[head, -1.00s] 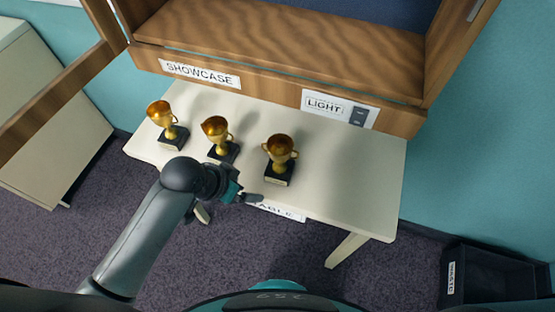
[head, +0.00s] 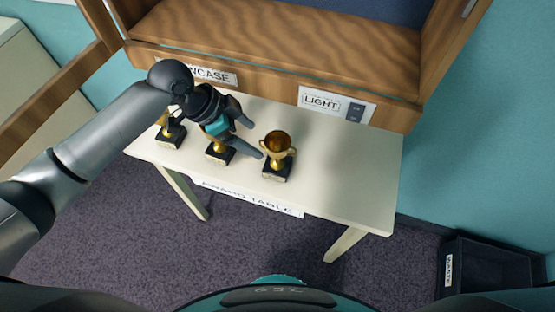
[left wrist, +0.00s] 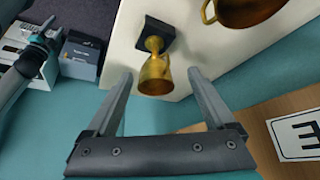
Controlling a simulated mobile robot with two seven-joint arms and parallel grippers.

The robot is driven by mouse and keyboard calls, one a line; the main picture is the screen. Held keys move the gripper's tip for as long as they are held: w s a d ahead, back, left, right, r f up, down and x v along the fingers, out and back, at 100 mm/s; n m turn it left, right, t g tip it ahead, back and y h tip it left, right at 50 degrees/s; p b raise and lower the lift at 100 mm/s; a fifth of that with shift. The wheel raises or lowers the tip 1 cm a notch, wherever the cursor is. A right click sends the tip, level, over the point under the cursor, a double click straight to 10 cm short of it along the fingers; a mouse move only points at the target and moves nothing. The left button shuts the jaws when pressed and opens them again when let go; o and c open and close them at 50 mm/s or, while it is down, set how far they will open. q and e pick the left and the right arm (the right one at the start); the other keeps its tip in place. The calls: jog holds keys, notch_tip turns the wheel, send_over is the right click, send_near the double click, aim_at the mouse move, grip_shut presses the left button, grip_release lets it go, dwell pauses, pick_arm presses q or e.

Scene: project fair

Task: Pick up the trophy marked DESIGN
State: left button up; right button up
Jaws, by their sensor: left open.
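Three gold trophies on black bases stand in a row on the white award table (head: 345,185): a left trophy (head: 171,136), a middle trophy (head: 220,157) and a right trophy (head: 278,150). The plates on their bases are too small to read, so I cannot tell which is marked DESIGN. My left gripper (head: 254,138) is open and empty, above the table between the middle and right trophies; it partly hides the left and middle ones. In the left wrist view one trophy (left wrist: 154,74) shows between the fingers, beyond them, and another gold cup (left wrist: 245,10) is at the top right. My right gripper is not seen.
A wooden showcase (head: 270,40) stands behind the table, with a LIGHT switch panel (head: 337,104) on its front edge. Its wooden door (head: 50,85) is at the left. A dark bin (head: 490,265) is on the floor at the right. The table's right part is clear.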

aim_at(274, 155)
pick_arm(q)
jog(key=x, duration=0.6)
jog(key=shift+b, duration=0.4)
jog(key=x, duration=0.3)
jog(key=b+x, duration=0.1)
jog(key=x, duration=0.1)
jog(key=shift+s+a+f, duration=0.1)
jog(key=shift+s+f, duration=0.05)
jog(key=shift+s, duration=0.15)
grip_shut()
dwell(0.5)
